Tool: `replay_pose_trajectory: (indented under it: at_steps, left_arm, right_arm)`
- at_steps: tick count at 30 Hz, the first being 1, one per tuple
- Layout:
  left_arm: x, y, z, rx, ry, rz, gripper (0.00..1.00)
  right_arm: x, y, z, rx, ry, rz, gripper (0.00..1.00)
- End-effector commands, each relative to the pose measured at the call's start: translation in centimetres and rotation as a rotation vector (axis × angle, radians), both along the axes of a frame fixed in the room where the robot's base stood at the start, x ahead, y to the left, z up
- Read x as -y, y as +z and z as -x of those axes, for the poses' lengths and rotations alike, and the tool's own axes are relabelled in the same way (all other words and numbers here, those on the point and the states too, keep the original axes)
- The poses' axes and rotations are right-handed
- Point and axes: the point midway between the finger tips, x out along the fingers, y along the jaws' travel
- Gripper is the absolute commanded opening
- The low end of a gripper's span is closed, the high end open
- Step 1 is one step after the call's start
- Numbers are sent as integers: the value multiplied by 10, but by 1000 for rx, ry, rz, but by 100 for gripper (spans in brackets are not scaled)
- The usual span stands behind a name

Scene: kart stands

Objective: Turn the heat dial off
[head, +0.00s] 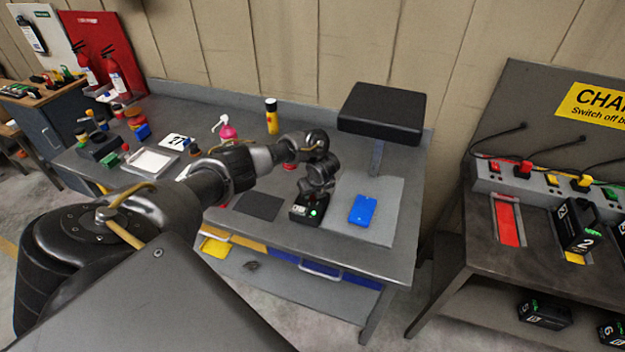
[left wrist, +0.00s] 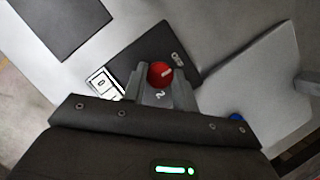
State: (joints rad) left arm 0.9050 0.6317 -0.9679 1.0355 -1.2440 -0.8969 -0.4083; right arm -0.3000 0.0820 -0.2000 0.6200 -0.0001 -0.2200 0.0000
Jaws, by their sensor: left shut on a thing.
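The heat dial (left wrist: 160,74) is a round red knob with a pale mark, on a black control box (left wrist: 135,52) in the left wrist view. My left gripper (left wrist: 163,85) is shut on the dial, one finger on each side of it. A white label (left wrist: 104,84) shows on the box, left of the fingers. In the head view the black box (head: 298,211) stands on the grey workbench with a green light lit on its front, and my left gripper (head: 313,190) reaches down to it from above. There the dial is hidden by my gripper. My right gripper is not in view.
A blue flat piece (head: 363,210) lies on a pale mat (head: 385,225) right of the box. A dark mat (head: 258,206) lies to its left. A black block on a post (head: 381,113) rises behind.

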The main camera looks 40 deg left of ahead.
Motion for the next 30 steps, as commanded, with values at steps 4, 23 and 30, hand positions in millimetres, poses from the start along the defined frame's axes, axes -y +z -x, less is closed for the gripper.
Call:
replay_pose_trajectory:
  at_steps: [4, 23, 30]
  left_arm:
    - [-1, 2, -1, 2, 39, -1, 6]
    - [-1, 1, -1, 2, 59, -1, 40]
    - [0, 1, -1, 1, 57, 0, 50]
  right_arm:
    - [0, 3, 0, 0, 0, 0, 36]
    - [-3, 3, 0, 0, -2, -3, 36]
    - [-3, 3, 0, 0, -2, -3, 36]
